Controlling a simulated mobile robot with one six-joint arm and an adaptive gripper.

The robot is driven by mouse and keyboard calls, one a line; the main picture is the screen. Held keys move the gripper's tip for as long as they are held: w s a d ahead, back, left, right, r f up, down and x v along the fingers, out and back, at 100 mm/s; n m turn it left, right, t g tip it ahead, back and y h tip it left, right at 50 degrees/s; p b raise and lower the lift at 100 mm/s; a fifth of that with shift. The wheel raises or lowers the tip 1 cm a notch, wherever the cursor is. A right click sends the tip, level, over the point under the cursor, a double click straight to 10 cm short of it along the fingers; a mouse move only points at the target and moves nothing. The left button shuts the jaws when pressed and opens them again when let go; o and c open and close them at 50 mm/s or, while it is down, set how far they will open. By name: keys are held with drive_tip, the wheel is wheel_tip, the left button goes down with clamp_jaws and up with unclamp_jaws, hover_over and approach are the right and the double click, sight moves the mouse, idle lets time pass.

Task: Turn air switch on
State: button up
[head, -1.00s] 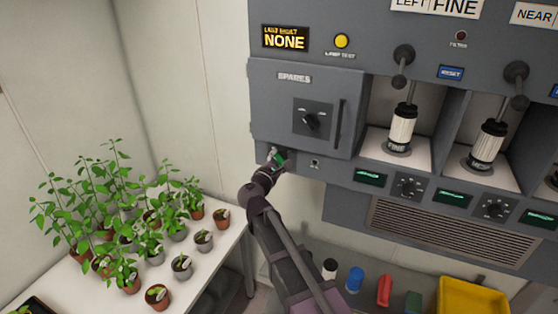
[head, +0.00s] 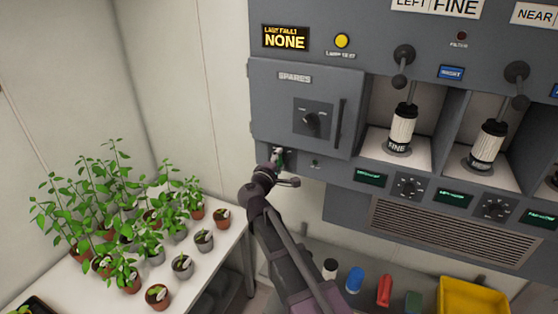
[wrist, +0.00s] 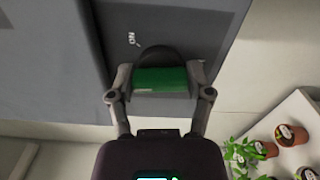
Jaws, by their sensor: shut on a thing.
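The air switch is a green handle (wrist: 160,80) on a dark round base (wrist: 158,56), set low at the left end of the grey panel (head: 262,152). An "ON" mark (wrist: 134,39) shows on the panel beside the base in the wrist view. My gripper (wrist: 160,79) is shut on the green handle, with one finger at each end of it. In the head view my gripper (head: 276,160) covers most of the switch, and only a small bit of it shows. I cannot tell whether the handle points at the mark.
Potted plants (head: 130,232) stand on a white table (head: 214,262) at the left. Bottles (head: 355,278) and a yellow bin (head: 472,297) are below the panel.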

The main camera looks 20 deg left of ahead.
drive_tip(key=m, duration=0.5)
drive_tip(key=shift+m, duration=0.3)
drive_tip(key=m, duration=0.4)
drive_tip(key=shift+m, duration=0.4)
drive_tip(key=o, duration=1.1)
drive_tip(key=shift+w, duration=0.1)
drive_tip(key=shift+o, duration=0.2)
drive_tip(key=shift+s, duration=0.2)
drive_tip(key=s+a, duration=0.1)
drive_tip(key=s, duration=1)
drive_tip(key=shift+s, duration=0.35)
